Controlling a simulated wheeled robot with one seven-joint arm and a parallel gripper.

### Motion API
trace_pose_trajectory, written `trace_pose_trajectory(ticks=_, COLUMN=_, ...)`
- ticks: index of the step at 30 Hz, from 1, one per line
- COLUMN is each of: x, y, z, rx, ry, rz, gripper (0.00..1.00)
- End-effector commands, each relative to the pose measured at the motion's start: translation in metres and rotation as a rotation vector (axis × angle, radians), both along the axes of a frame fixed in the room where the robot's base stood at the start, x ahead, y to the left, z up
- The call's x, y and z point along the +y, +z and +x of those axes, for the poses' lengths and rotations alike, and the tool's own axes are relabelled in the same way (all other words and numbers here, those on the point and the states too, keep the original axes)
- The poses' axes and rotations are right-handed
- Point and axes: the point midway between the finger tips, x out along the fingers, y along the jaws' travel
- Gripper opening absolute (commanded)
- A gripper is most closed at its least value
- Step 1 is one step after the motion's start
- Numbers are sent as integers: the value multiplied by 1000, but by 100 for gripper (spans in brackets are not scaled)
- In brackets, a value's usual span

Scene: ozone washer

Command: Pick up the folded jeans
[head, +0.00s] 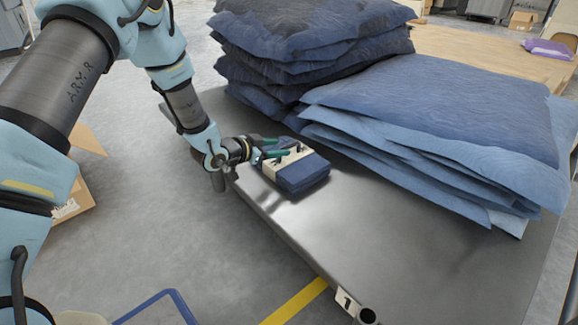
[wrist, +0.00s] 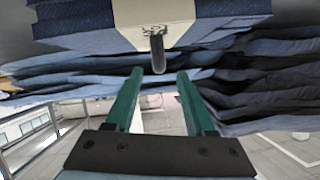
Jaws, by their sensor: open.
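The folded jeans (head: 303,178) are a small dark blue stack with a cream paper band, lying on the metal table (head: 410,245) near its left edge. In the wrist view the folded jeans (wrist: 225,12) show at the top, with the cream band (wrist: 153,12) in the middle. My gripper (head: 276,148) is at the far left side of the jeans, its green fingers reaching toward and partly over the banded stack in the head view. In the wrist view my gripper (wrist: 158,78) has its two green fingers apart with nothing between them. Whether a finger touches the jeans is unclear.
A tall pile of dark blue denim (head: 300,50) stands behind the jeans. A wide pile of lighter denim (head: 430,125) stands to their right. The front of the metal table is bare. A wooden table (head: 465,42) with a purple package (head: 547,48) is behind.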

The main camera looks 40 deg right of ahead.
Motion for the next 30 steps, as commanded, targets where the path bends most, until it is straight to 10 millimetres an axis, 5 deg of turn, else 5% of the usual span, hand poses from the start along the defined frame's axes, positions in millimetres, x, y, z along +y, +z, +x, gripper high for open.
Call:
trace_pose_trajectory(ticks=12, x=-45, y=-20, z=0, rx=-1, ry=0, rz=0, gripper=55)
trace_pose_trajectory(ticks=21, x=-48, y=-18, z=0, rx=1, ry=0, rz=0, gripper=54)
trace_pose_trajectory(ticks=30, x=-48, y=-18, z=0, rx=0, ry=0, rz=0, gripper=20)
